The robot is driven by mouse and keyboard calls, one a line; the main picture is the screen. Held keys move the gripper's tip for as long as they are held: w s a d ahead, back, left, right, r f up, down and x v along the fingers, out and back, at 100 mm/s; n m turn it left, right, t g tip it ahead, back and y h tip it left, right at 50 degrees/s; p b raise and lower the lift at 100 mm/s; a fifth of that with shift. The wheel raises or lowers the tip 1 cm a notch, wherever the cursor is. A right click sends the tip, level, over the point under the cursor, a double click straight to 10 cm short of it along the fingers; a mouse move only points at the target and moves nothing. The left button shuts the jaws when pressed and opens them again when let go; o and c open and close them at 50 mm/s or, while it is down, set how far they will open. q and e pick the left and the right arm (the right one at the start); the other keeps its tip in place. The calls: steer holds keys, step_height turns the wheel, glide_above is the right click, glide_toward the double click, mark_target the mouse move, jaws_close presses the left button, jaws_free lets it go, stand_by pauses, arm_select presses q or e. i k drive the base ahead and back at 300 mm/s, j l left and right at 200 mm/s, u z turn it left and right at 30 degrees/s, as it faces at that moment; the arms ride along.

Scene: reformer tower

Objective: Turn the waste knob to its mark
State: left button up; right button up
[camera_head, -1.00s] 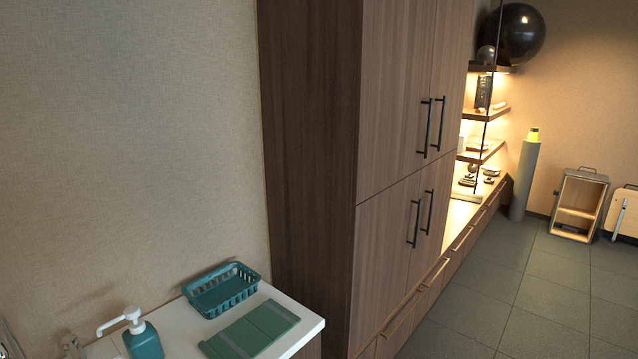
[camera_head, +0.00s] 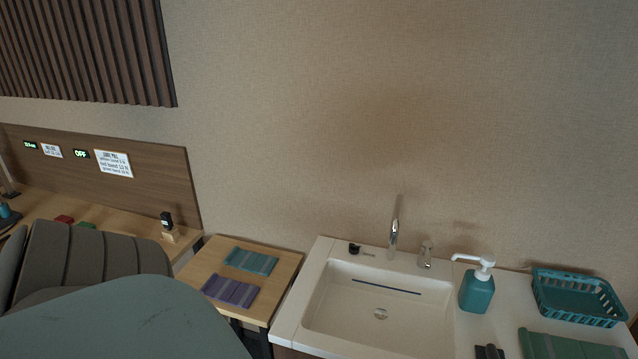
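A white sink (camera_head: 312,268) with a round drain (camera_head: 380,314) stands at the lower middle of the head view. On its back rim at the left is a small black knob (camera_head: 354,248) with a short metal piece beside it. A small chrome fitting (camera_head: 426,254) stands on the rim right of the faucet. I cannot tell for sure which one is the waste knob, and no mark is readable at this size. Neither of my grippers is in view.
A chrome faucet (camera_head: 395,225) rises behind the basin. A teal soap pump (camera_head: 477,288) and a teal basket (camera_head: 578,298) stand right of the sink. A wooden side table (camera_head: 200,262) with folded cloths and a grey chair (camera_head: 90,262) are at the left.

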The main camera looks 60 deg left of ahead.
mark_target(354, 249)
steer(key=u, duration=1.55)
steer(key=j+u, duration=0.4)
steer(key=i+j+u, duration=0.15)
steer(key=u, duration=0.25)
